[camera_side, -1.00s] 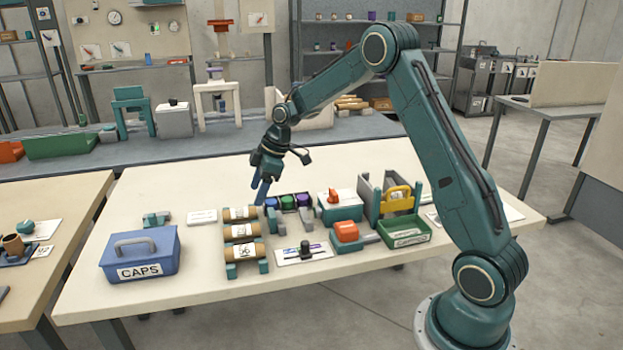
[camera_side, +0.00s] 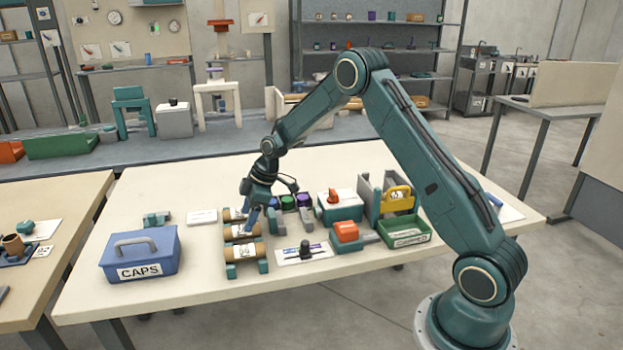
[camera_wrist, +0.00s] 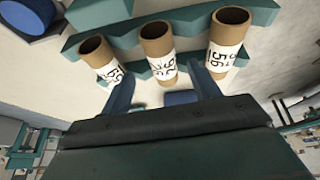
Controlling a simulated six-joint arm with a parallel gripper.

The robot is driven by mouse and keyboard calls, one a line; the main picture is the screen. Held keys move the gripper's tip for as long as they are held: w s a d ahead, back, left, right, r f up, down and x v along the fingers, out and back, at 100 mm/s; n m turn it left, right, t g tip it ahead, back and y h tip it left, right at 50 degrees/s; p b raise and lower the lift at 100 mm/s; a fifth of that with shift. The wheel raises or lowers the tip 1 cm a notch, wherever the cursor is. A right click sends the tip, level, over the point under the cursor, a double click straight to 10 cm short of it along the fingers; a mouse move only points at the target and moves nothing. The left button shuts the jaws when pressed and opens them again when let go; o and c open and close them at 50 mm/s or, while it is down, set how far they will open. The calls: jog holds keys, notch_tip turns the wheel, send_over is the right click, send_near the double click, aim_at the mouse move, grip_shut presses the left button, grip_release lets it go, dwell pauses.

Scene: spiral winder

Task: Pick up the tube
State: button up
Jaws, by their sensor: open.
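Three brown cardboard tubes with white printed labels lie in a row on a teal rack (camera_wrist: 262,20). In the side view they are the far tube (camera_side: 231,215), the middle tube (camera_side: 233,234) and the near tube (camera_side: 237,252). My gripper (camera_side: 251,212) is low over the far and middle tubes and partly hides them. In the wrist view my gripper (camera_wrist: 162,74) is open. Its two fingers stand apart, with the middle tube of that view (camera_wrist: 157,42) between their lines, ahead of the tips. The fingers look empty; I cannot tell whether they touch a tube.
A blue CAPS box (camera_side: 139,254) stands left of the rack. Right of it are a card with a pen (camera_side: 300,253), colored spools (camera_side: 288,202), an orange-topped block (camera_side: 347,233) and a green tray (camera_side: 404,234). The front left tabletop is clear.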

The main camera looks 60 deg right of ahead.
aim_at(242, 232)
jog(key=shift+x, duration=2.4)
jog(key=shift+s+a, duration=0.1)
jog(key=c, duration=1)
